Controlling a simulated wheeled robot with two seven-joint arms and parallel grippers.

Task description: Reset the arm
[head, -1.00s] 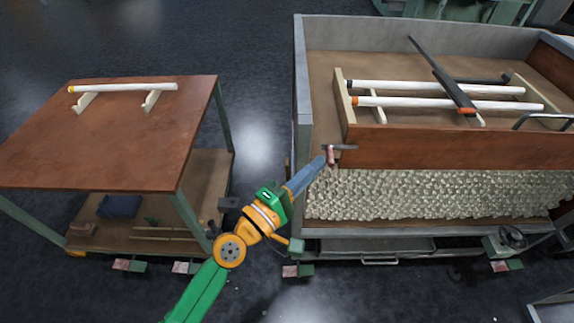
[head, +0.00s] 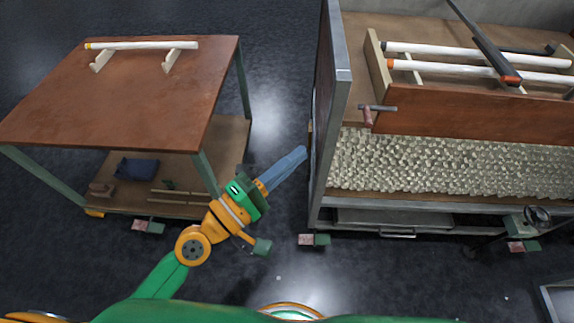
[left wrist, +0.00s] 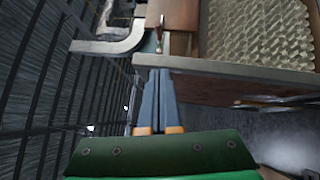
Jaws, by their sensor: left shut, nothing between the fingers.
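My left arm comes in from the lower left in the head view. Its blue-fingered gripper (head: 303,151) is shut and empty, over the gap between the wooden table and the big cart. In the left wrist view the two blue fingers (left wrist: 156,72) lie together with nothing between them, pointing at the cart's grey edge (left wrist: 230,70). My right gripper is not in view.
The cart's near wall (head: 335,120) stands just right of the fingers. It holds white tubes (head: 440,68) on a rack and a bed of pale pieces (head: 430,163). A table (head: 130,100) at left bears one white tube (head: 140,45). Dark floor (head: 275,90) lies between.

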